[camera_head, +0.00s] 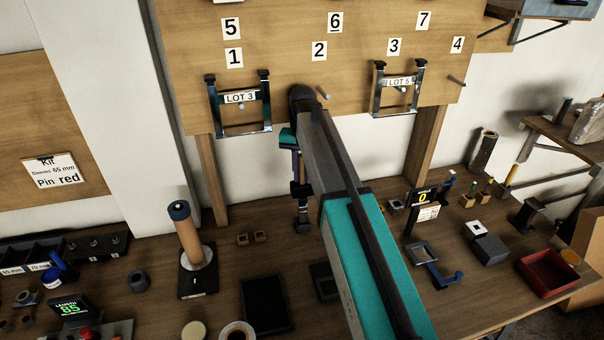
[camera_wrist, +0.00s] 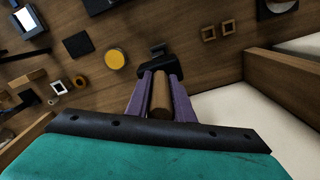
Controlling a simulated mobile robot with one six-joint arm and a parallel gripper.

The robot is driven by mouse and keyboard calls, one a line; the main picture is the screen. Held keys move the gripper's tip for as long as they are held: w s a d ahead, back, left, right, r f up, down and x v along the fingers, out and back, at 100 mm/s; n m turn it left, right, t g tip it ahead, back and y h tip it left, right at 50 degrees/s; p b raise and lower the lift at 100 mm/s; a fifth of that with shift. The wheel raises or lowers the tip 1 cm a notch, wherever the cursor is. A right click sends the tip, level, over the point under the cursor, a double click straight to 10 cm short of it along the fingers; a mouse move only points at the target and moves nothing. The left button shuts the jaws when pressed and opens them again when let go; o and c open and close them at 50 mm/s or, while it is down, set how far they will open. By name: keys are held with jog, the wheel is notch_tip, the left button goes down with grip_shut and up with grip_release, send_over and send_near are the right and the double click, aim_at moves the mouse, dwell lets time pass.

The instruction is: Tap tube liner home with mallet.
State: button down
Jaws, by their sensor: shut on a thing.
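My gripper (camera_head: 299,178) hangs in front of the lower edge of the wooden board, above the bench. In the wrist view its two purple fingers (camera_wrist: 160,90) are shut on the brown wooden handle of the mallet (camera_wrist: 160,101). A dark part shows beyond the fingertips; its exact shape is hard to make out. A tan upright tube (camera_head: 189,240) with a dark, blue-ringed top end stands on a black base on the bench, left of my gripper and apart from it. I cannot tell how deep the liner (camera_head: 179,209) sits in the tube.
A numbered board (camera_head: 300,75) with two metal frames labelled LOT 3 (camera_head: 240,110) and LOT 5 (camera_head: 401,92) rises behind my arm. The bench (camera_head: 232,265) carries two small wooden blocks (camera_head: 250,239), a black tray (camera_head: 266,304) and a red bin (camera_head: 549,274).

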aim_at(302, 162)
jog(key=shift+f, duration=1.1)
jog(key=shift+r, duration=0.1)
dwell(0.5)
jog(key=shift+r+p, duration=1.8)
jog(key=shift+r, duration=1.2)
jog(key=shift+f, duration=0.1)
